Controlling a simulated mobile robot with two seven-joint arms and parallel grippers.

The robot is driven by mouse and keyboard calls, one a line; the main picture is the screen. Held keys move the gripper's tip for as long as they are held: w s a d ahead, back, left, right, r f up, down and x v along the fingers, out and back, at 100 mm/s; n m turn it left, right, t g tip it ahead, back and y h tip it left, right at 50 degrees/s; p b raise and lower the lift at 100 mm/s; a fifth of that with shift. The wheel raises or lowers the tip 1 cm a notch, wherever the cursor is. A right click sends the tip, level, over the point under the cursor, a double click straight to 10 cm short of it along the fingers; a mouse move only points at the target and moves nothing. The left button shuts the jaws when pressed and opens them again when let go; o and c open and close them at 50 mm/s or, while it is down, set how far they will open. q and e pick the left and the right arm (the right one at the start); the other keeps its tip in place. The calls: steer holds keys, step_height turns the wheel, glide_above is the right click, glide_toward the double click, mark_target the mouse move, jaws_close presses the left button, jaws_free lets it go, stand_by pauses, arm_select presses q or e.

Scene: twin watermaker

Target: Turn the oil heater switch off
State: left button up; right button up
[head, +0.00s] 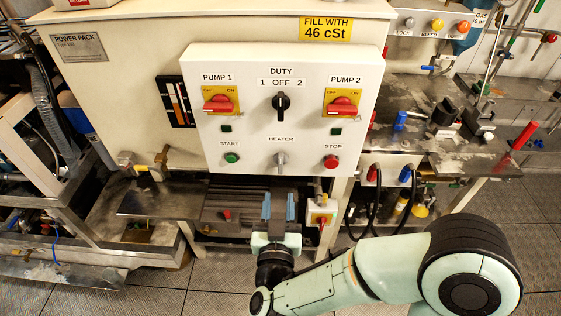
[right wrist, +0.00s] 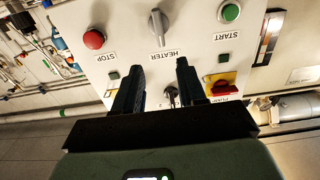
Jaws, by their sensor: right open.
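The oil heater switch is a grey rotary knob (head: 281,159) under the HEATER label, low on the white control panel (head: 252,110). Its handle looks roughly upright. In the right wrist view, where the panel appears upside down, the heater knob (right wrist: 158,27) is at the top middle. My right gripper (head: 279,206) is below the knob in the head view, open and empty, with blue fingertips pointing up towards it. The gripper also shows in the right wrist view (right wrist: 159,72), its fingers apart and not touching the knob. My left gripper is not in view.
The green START button (head: 232,158) and red STOP button (head: 331,162) flank the knob. The black DUTY selector (head: 281,102) is above it, between two red pump switches (head: 218,104) (head: 342,106). A small box with a red switch (head: 321,214) stands right of my gripper.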

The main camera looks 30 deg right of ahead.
mark_target(280, 162)
steer(key=p+x, duration=0.1)
steer(key=x, duration=1.1)
steer(key=shift+w, duration=0.15)
jaws_close()
